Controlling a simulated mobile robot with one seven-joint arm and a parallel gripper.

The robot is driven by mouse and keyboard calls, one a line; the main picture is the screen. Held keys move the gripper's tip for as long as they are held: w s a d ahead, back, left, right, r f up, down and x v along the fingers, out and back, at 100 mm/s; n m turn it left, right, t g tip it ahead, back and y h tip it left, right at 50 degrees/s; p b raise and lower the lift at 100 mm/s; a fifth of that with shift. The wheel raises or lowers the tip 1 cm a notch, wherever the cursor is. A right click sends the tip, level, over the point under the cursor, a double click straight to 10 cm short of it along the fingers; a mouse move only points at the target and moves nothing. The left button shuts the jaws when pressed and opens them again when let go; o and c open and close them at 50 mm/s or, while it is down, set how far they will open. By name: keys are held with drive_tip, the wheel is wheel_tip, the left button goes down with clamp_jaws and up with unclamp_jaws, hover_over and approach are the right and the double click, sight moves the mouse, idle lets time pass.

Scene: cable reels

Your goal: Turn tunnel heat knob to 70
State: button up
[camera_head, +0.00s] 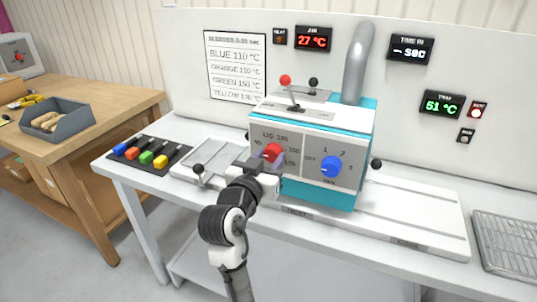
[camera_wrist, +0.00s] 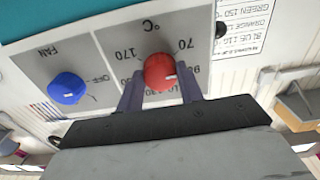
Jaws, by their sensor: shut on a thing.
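The red heat knob (camera_head: 272,153) is on the grey front panel (camera_head: 346,178) of the white and teal tunnel. My gripper (camera_head: 265,168) is in front of it. In the wrist view, which is upside down, the red knob (camera_wrist: 159,72) sits between the two fingers of my gripper (camera_wrist: 160,76), one on each side. The gripper is shut on it. A white mark on the knob points right and slightly down there, towards the 90 label (camera_wrist: 198,70), apart from the 70 label (camera_wrist: 186,45). Some scale labels are hidden behind the gripper.
The blue fan knob (camera_head: 331,167) is beside the red knob on the same panel. The air display (camera_head: 313,39) reads 27 °C and the tray display (camera_head: 441,104) reads 51 °C. A small black-knobbed lever (camera_head: 198,169) stands left of my gripper. A temperature chart (camera_head: 236,66) hangs behind.

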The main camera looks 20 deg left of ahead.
drive_tip(key=n+p, duration=0.1)
drive_tip(key=n, duration=0.2)
drive_tip(key=shift+r+n+p, duration=0.1)
drive_tip(key=shift+n+p, duration=0.2)
drive_tip(key=shift+p, duration=0.1)
drive_tip(key=shift+n+p, duration=0.7)
drive_tip(key=shift+n, duration=0.7)
drive_tip(key=o, duration=1)
drive_tip(key=s+p, duration=0.2)
drive_tip(key=s, duration=0.5)
drive_tip(key=s+p, duration=0.3)
drive_tip(key=s, duration=0.4)
drive_tip(key=shift+a, duration=0.2)
